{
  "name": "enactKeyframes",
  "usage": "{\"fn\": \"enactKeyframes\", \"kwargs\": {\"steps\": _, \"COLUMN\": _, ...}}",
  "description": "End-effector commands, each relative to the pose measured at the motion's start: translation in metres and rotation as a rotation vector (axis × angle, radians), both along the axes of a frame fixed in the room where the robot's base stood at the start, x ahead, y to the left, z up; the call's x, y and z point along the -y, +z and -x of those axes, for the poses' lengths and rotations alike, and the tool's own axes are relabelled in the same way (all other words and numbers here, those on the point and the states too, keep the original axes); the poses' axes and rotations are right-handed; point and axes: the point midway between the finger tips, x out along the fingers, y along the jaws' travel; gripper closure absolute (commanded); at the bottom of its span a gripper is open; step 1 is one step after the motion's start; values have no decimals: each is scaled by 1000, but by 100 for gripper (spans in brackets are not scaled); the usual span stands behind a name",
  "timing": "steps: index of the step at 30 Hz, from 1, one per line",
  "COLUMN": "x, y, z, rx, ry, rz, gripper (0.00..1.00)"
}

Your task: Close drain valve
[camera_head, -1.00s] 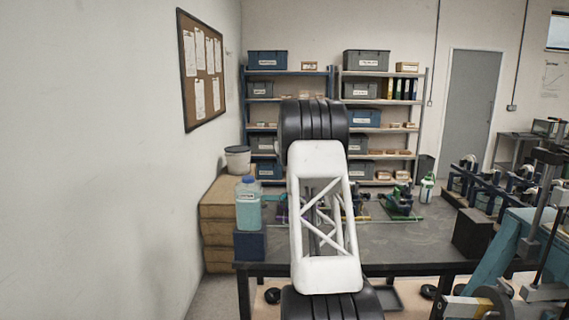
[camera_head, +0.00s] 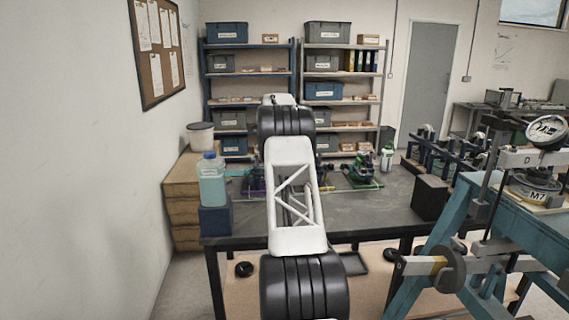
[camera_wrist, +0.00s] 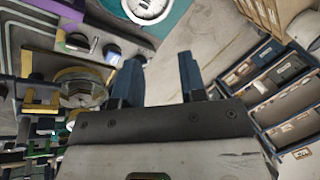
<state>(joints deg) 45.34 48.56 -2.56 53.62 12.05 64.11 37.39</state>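No part can be told for sure as the drain valve. On the dark bench (camera_head: 375,212), small coloured fixtures stand partly behind my arm, including a green one (camera_head: 363,172). In the wrist view, a purple bar (camera_wrist: 28,12), grey plates with round dark knobs and a yellow frame around a round clear part (camera_wrist: 80,88) lie left of my gripper. My gripper (camera_wrist: 160,76) has its two dark blue fingers apart, with nothing between them. It touches nothing that I can see. In the head view my arm hides the gripper.
A bottle of pale blue liquid (camera_head: 211,182) stands on a dark blue block at the bench's left end. Shelves (camera_head: 248,88) stand behind.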

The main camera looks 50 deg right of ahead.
Motion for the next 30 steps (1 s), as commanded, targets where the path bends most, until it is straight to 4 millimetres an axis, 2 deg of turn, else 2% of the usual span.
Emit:
{"fn": "enactKeyframes", "kwargs": {"steps": 6, "x": 36, "y": -18, "z": 6, "rx": 27, "ry": -311, "rz": -137, "gripper": 62}}
{"fn": "enactKeyframes", "kwargs": {"steps": 21, "x": 108, "y": -60, "z": 27, "rx": 62, "ry": -1024, "rz": -457, "gripper": 62}}
{"fn": "enactKeyframes", "kwargs": {"steps": 30, "x": 137, "y": -78, "z": 40, "rx": 66, "ry": -1346, "rz": -602, "gripper": 62}}
